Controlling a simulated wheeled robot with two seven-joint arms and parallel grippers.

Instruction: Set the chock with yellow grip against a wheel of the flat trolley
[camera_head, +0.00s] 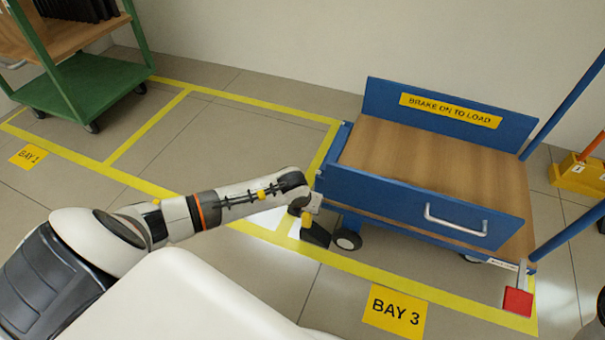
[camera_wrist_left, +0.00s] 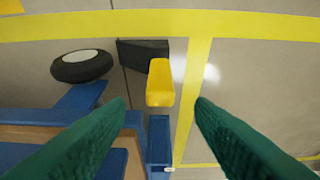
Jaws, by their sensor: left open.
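The chock is a black wedge (camera_head: 316,235) with a yellow grip (camera_head: 306,219), on the floor beside the near left wheel (camera_head: 347,239) of the blue flat trolley (camera_head: 420,205). In the left wrist view the wedge (camera_wrist_left: 142,50) lies close beside the black wheel (camera_wrist_left: 82,66); I cannot tell whether they touch. My left gripper (camera_head: 305,208) is just above the chock. Its green fingers (camera_wrist_left: 160,108) are open and apart, with the yellow grip (camera_wrist_left: 160,82) showing between and beyond their tips. My right gripper is not in view.
The trolley has a wooden deck, a blue side panel with a handle (camera_head: 456,221), and a red pedal (camera_head: 518,302). Yellow floor lines and a BAY 3 sign (camera_head: 394,311) lie in front. A green cart (camera_head: 80,88) stands far left, a yellow rack (camera_head: 579,176) at right.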

